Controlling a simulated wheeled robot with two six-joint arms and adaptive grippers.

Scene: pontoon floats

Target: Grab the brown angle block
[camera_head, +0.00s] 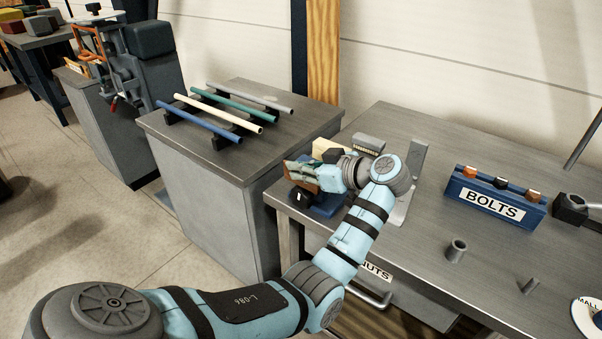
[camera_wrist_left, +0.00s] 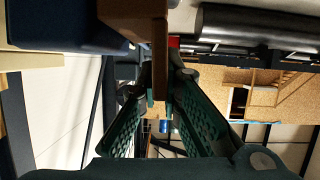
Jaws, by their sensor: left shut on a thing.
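The brown angle block (camera_head: 303,182) is at the left end of the right-hand workbench in the head view, partly covered by my gripper. In the left wrist view the brown angle block (camera_wrist_left: 150,28) hangs down between the two green fingers, its thin leg between their tips. My left gripper (camera_head: 305,171) is shut on it; its fingers also show in the left wrist view (camera_wrist_left: 160,88). A blue holder (camera_head: 325,203) is just below and beside the gripper. I cannot tell whether the block touches it. My right gripper is not in view.
The workbench (camera_head: 430,215) also carries a blue BOLTS rack (camera_head: 495,197), a grey cup (camera_head: 456,250) and a grey upright bracket (camera_head: 413,170). A cream block (camera_head: 328,149) stands behind my gripper. Coloured rods (camera_head: 225,116) lie on the cabinet to the left.

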